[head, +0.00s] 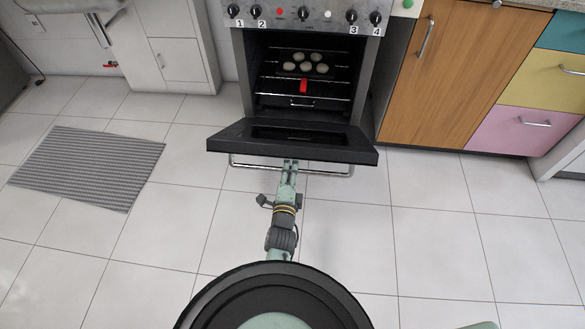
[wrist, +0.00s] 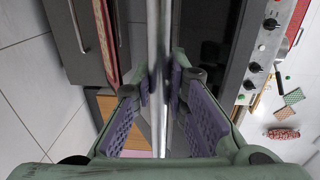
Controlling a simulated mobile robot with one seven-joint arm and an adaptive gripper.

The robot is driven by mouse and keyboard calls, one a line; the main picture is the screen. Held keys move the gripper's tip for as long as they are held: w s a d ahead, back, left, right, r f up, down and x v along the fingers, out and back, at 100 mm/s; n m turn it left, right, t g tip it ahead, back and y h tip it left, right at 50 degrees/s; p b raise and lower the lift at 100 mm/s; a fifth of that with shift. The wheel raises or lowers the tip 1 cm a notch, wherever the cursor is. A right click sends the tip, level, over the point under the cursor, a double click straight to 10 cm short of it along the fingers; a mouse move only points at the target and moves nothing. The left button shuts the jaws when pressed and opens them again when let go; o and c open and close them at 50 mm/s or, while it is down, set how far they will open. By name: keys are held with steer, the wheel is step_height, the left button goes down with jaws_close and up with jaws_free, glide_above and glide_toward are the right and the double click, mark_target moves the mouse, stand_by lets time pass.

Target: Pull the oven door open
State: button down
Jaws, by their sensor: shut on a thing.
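The black oven door (head: 230,138) is swung well down from the grey stove front, and its inner side faces up. The silver bar handle (head: 332,171) runs along its outer edge. My gripper (head: 289,166) is at the middle of this handle and shut on it. In the wrist view the handle (wrist: 158,35) runs upright between the two purple-padded fingers, which close on it from both sides. The oven cavity is in plain view behind the door.
Inside the oven, several round pale items (head: 299,62) lie on a rack, with a red piece (head: 304,86) in front. Knobs (head: 351,16) line the stove front. A wooden cabinet (head: 450,75) stands at right. A striped mat (head: 85,165) lies at left. The tiled floor around me is clear.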

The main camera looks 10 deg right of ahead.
steer(key=c, duration=1.6)
jaws_free()
steer(key=shift+o, duration=0.2)
steer(key=shift+r, duration=0.1)
